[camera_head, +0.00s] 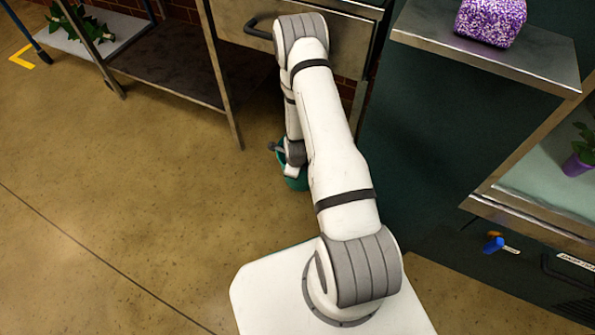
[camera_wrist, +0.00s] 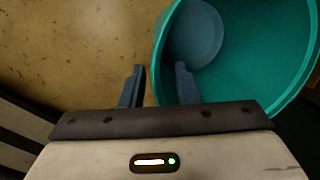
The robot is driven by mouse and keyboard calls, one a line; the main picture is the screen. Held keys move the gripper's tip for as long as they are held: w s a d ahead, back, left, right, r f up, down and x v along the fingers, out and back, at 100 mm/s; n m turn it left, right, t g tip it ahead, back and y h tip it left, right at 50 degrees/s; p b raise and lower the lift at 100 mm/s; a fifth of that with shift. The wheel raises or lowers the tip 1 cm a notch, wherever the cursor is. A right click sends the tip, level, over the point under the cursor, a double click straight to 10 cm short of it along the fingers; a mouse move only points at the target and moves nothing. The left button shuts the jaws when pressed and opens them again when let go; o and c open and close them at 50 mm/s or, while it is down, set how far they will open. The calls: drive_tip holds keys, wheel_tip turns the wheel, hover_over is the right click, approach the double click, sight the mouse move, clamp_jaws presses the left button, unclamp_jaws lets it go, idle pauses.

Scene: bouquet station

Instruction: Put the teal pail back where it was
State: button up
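The teal pail (camera_head: 297,184) stands on the floor below my forearm in the head view, partly hidden by my arm. In the wrist view the pail (camera_wrist: 255,80) fills the upper right, and I look down into its open mouth. My gripper (camera_wrist: 160,72) is at the pail's left rim. Its two fingers are apart: the left one is outside the pail and the right one is over the inside. The rim passes between them with gaps visible on both sides. In the head view the gripper end is mostly hidden behind my wrist.
A metal shelf unit (camera_head: 170,62) stands at the upper left, with a plant (camera_head: 85,25) on a low board beyond. A steel-topped green cabinet (camera_head: 480,52) carries a purple speckled block (camera_head: 490,18). A potted plant (camera_head: 578,163) sits far right. The floor at left is clear.

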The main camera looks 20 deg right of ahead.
drive_tip(key=s+a+r+n+p, duration=0.15)
drive_tip(key=r+n, duration=0.55)
drive_tip(key=r, duration=1.1)
drive_tip(key=s+a+r+n+p, duration=0.1)
drive_tip(key=s+a+r+n, duration=0.35)
drive_tip(key=r, duration=1.35)
drive_tip(key=s+r+n+g, duration=0.1)
drive_tip(key=s+r+n, duration=1.3)
drive_tip(key=shift+s+a+r, duration=0.15)
drive_tip(key=shift+s+a, duration=0.15)
drive_tip(key=shift+a, duration=0.1)
